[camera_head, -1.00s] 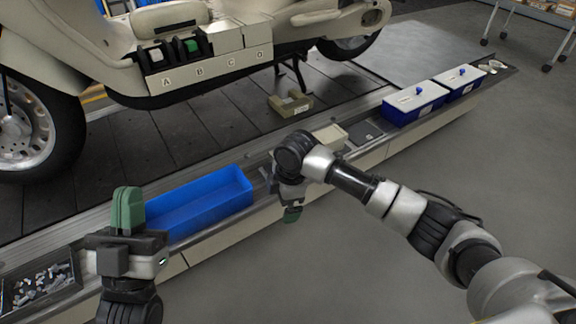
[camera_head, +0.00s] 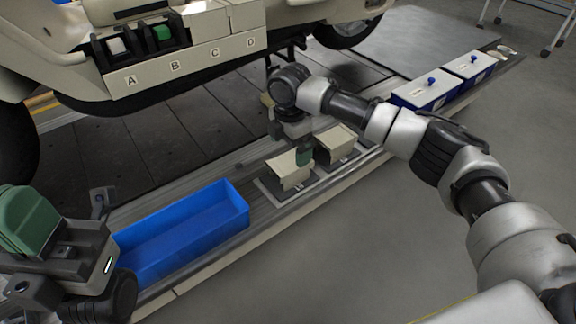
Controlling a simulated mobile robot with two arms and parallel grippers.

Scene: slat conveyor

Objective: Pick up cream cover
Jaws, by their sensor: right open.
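A cream cover (camera_head: 287,170) stands on a dark pad on the ledge along the conveyor, right of the blue bin. A second cream cover (camera_head: 337,141) stands on the pad to its right. My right gripper (camera_head: 291,142) is open and points down over the nearer cover. One green fingertip is in front of that cover's upper right part; I cannot tell whether it touches. The other finger is mostly hidden by the wrist. My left gripper (camera_head: 32,222) is at the left edge with its green fingers raised, away from the covers; its opening is unclear.
A blue bin (camera_head: 243,208) sits on the ledge between my grippers. A cream scooter body (camera_head: 190,58) with compartments marked by letters stands over the slats. The floor in front is clear.

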